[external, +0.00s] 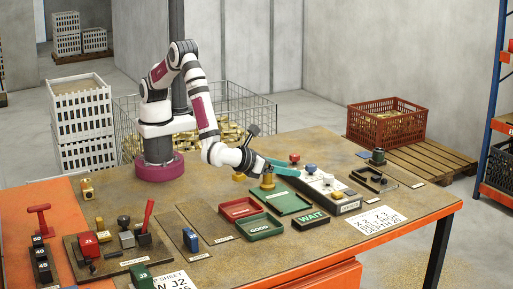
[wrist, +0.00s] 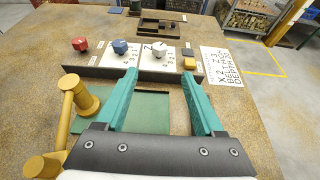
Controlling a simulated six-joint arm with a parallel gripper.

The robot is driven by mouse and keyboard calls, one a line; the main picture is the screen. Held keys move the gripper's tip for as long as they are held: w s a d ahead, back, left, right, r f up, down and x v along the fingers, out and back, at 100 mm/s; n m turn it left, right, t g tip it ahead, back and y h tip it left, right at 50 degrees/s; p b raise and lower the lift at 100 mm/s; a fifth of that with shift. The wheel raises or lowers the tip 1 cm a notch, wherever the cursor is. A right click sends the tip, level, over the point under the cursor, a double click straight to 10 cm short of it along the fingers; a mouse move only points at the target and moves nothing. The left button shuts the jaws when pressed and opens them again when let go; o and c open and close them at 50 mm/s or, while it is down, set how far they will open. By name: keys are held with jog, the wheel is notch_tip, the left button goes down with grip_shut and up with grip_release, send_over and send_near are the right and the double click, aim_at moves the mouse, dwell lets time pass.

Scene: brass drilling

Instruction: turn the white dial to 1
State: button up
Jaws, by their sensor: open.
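The white dial (wrist: 158,50) is the rightmost of three knobs on a long panel (wrist: 115,70), ahead of my gripper in the wrist view. It also shows in the external view (external: 328,180). Small numbers are printed on the white plate in front of it, but I cannot tell which one it points to. My gripper (wrist: 160,78) is open with teal fingers, and nothing is between the tips. In the external view my gripper (external: 285,168) is above the table, short of the dial and apart from it.
A red knob (wrist: 80,44) and a blue knob (wrist: 120,47) sit left of the white dial. A yellow button (wrist: 188,62) is right of the dial. Red (external: 240,207) and green trays lie nearby.

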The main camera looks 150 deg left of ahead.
aim_at(327, 176)
jog(key=x, duration=1.5)
jog(key=shift+a+f, duration=0.15)
jog(key=shift+s, duration=0.1)
grip_shut()
